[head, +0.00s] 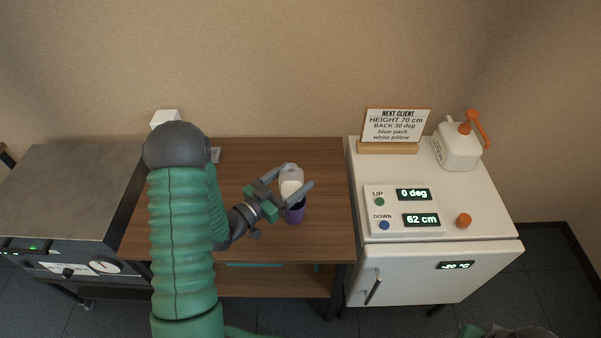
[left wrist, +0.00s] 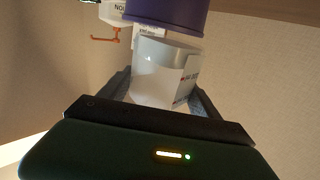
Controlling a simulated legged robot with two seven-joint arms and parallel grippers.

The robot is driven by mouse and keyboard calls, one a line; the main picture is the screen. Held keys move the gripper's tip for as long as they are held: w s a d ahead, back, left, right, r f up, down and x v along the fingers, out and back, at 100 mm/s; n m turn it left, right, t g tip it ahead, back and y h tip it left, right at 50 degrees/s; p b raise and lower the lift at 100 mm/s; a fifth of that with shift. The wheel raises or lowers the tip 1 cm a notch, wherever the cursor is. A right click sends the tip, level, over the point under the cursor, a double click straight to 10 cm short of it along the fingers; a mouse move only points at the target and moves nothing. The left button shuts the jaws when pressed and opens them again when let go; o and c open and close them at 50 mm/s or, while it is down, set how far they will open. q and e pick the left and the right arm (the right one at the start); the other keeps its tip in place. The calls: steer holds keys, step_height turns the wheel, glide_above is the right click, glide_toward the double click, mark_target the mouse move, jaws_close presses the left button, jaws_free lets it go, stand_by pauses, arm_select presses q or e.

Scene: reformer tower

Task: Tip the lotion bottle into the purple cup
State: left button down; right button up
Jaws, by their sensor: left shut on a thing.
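My left gripper (head: 298,177) is shut on a white lotion bottle (head: 291,186), with one finger on each side of it. The bottle is pale at its upper end in the head view, and it also shows between the fingers in the left wrist view (left wrist: 160,75). The purple cup (head: 297,215) stands on the wooden table just below the bottle, partly hidden by the gripper and bottle. In the left wrist view the cup (left wrist: 168,14) is close to the bottle's far end. I cannot tell how far the bottle is tilted or whether it touches the cup.
The brown table (head: 325,240) has free room around the cup. A white cabinet (head: 400,262) stands to the right, with a control panel (head: 402,211), a sign (head: 396,125) and an orange-pump dispenser (head: 458,148). A grey machine (head: 65,205) stands at the left.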

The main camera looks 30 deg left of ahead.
mark_target(283, 173)
arm_select(q)
steer(key=shift+s+a+r, duration=0.2)
steer(key=shift+s+r, duration=0.05)
steer(key=shift+s, duration=0.25)
steer(key=shift+a, duration=0.1)
steer(key=shift+w+a+f+m+b, duration=0.2)
steer(key=shift+w+a+m+b, duration=0.1)
steer(key=shift+m, duration=0.2)
steer(key=shift+a+r+m, duration=0.1)
steer(key=shift+r+m, duration=0.05)
steer(key=shift+m, duration=0.35)
steer(key=shift+a+r+m+b, duration=0.1)
steer(key=shift+r+m+b, duration=0.15)
steer(key=shift+m+b, duration=0.3)
steer(key=shift+r+m, duration=0.25)
steer(key=shift+r, duration=0.05)
steer(key=shift+a+m, duration=0.3)
steer(key=shift+m, duration=0.1)
steer(key=shift+a, duration=0.15)
arm_select(e)
steer(key=shift+s+a+f, duration=0.15)
steer(key=shift+s+f, duration=0.05)
steer(key=shift+f, duration=0.25)
steer(key=shift+s+a+f, duration=0.1)
steer(key=shift+s+f, duration=0.1)
steer(key=shift+f, duration=0.2)
